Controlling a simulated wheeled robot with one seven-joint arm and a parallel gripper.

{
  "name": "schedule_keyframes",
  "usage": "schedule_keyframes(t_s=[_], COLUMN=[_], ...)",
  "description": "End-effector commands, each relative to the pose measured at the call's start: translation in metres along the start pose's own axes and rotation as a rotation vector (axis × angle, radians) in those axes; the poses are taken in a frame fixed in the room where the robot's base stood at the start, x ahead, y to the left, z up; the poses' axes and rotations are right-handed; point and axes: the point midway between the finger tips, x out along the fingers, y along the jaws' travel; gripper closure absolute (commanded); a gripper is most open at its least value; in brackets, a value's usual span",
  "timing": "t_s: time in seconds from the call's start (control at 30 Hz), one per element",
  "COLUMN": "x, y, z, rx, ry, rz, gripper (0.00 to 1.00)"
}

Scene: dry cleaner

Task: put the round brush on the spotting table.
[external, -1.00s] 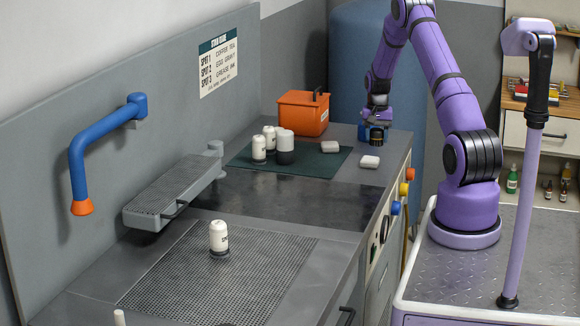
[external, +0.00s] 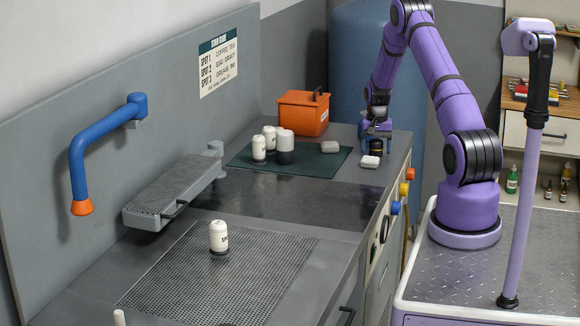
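My gripper (external: 376,140) points down at the far right end of the grey spotting table (external: 90,285). A small dark round object with a yellowish band (external: 376,147) shows between or just below its fingers. It may be the round brush, but it is too small to be sure. I cannot tell whether the fingers touch it or whether it rests on the top. A larger round piece with a white top and dark lower part (external: 285,145) stands on the dark green mat (external: 310,164), left of my gripper.
White labelled bottles stand on the mat (external: 259,149) and on the perforated area (external: 219,236). An orange box (external: 303,115), grey sleeve arm (external: 172,190) and blue pipe (external: 78,165) border the clear middle.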

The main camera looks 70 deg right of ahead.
Motion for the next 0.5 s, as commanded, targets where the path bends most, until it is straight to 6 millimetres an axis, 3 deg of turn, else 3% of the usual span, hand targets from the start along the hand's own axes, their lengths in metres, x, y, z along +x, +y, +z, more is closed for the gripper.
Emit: schedule_keyframes(t_s=[0.27,0.5], x=[-0.013,-0.058], y=[0.0,0.0], z=[-0.001,-0.001], rx=[0.0,0.0], ry=[0.003,0.005], rz=[-0.001,-0.001], gripper=[0.26,0.26])
